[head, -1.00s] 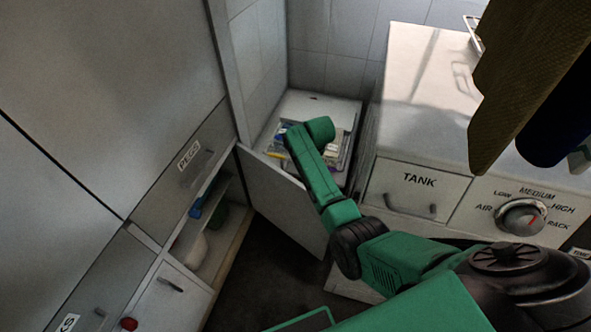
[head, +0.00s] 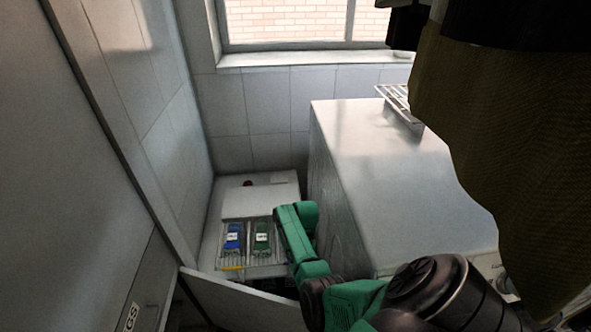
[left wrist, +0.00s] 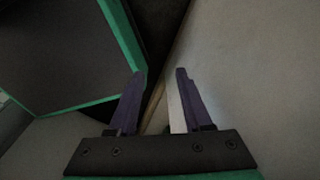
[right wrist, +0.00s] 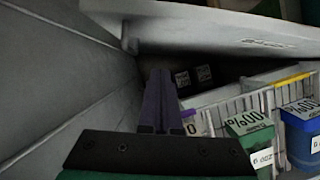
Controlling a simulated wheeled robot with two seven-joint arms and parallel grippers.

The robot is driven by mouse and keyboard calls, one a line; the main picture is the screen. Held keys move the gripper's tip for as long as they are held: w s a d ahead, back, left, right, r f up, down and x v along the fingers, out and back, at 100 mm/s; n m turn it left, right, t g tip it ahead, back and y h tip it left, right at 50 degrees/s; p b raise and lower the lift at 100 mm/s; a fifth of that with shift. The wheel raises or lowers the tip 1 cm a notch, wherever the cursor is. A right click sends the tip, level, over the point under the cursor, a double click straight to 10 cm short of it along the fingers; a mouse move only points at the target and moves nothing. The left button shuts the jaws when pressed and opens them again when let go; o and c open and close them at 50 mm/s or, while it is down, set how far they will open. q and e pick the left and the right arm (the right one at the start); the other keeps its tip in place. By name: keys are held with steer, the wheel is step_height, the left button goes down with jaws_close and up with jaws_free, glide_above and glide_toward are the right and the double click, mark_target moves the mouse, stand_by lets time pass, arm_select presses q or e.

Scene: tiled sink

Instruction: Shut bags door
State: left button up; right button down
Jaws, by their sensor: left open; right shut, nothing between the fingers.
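A pale cabinet door (head: 243,304) stands swung out at the bottom of the head view, in front of a white compartment. In the right wrist view my right gripper (right wrist: 161,100) is shut and empty, pointing toward a divided rack. My left gripper (left wrist: 161,75) is open and empty in its own wrist view, near a pale surface.
The rack holds a blue pack (head: 233,238) and a green pack (head: 262,238). A large white unit (head: 400,180) stands to the right, a tiled wall (head: 250,110) behind.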

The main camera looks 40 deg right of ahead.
steer(key=s+a+f+p, duration=0.1)
steer(key=s+a+f, duration=0.1)
steer(key=a+f, duration=0.2)
steer(key=shift+s+a, duration=0.25)
steer(key=shift+a, duration=0.15)
